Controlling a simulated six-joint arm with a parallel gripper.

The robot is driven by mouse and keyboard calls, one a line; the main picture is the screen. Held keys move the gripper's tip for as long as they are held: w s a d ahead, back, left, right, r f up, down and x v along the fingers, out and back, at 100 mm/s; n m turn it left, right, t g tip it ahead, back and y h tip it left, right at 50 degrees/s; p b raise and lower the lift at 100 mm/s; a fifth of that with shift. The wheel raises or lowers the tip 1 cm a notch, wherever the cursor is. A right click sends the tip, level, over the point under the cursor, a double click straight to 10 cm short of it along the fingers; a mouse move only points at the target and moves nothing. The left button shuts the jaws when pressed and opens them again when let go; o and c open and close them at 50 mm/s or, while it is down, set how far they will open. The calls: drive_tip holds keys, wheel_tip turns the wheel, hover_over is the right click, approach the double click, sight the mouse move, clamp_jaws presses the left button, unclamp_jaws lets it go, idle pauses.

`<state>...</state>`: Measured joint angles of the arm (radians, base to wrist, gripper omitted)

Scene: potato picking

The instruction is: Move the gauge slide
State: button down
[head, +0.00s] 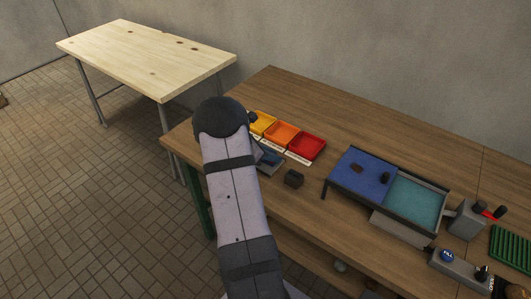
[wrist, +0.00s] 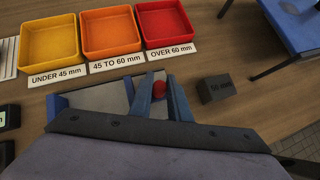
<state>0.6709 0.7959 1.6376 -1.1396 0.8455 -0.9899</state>
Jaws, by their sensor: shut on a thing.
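The gauge (wrist: 104,96) is a grey and blue device on the wooden table, just beyond my wrist in the wrist view. Its slide has a red knob (wrist: 159,86), which shows between my two blue fingers. My gripper (wrist: 160,90) is shut on that knob. The fingers and the wrist plate hide much of the gauge, so the slide's position along it cannot be read. In the head view, my arm covers part of the gauge (head: 268,160), and the fingertips are hard to make out.
Yellow (wrist: 49,42), orange (wrist: 110,32) and red (wrist: 165,25) trays with size labels stand behind the gauge. A dark block marked 50 mm (wrist: 216,88) lies close on its right. A blue-topped bin (head: 361,176) with dark lumps stands farther right.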

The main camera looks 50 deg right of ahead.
drive_tip(key=c, duration=1.9)
unclamp_jaws()
drive_tip(key=shift+b+v, duration=0.75)
drive_tip(key=shift+v, duration=2.95)
